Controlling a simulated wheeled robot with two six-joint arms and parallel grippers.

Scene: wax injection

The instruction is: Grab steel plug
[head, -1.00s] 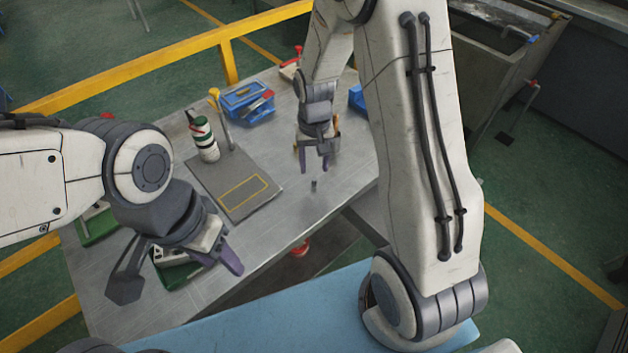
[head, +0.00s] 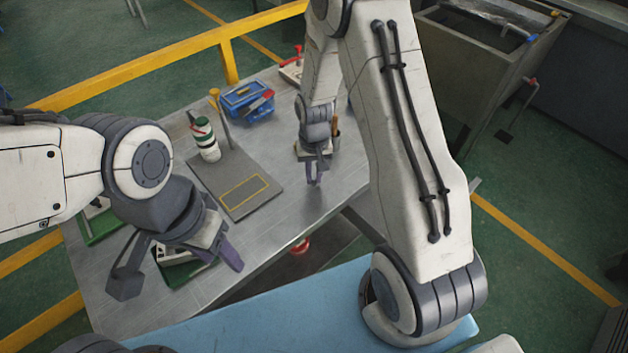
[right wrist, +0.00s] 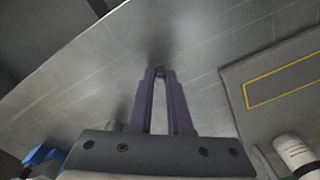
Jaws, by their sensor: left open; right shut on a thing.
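The steel plug (right wrist: 160,71) is a small dark grey piece at the tips of my right gripper in the right wrist view. My right gripper (head: 314,183) is down at the metal table, right of the grey mat, with its purple fingers close together and shut on the plug. It also shows in the right wrist view (right wrist: 160,76). The fingers hide most of the plug, and in the head view I cannot make it out. I cannot tell whether it still touches the table. My left gripper (head: 228,256) is open and empty over the table's near left part.
A grey mat (head: 269,203) with a yellow outlined rectangle lies left of my right gripper. A white and green bottle (head: 206,141) stands at its far left edge. A blue box (head: 249,103) is farther back. Green-based items (head: 180,272) lie near my left gripper. The table's front edge is close.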

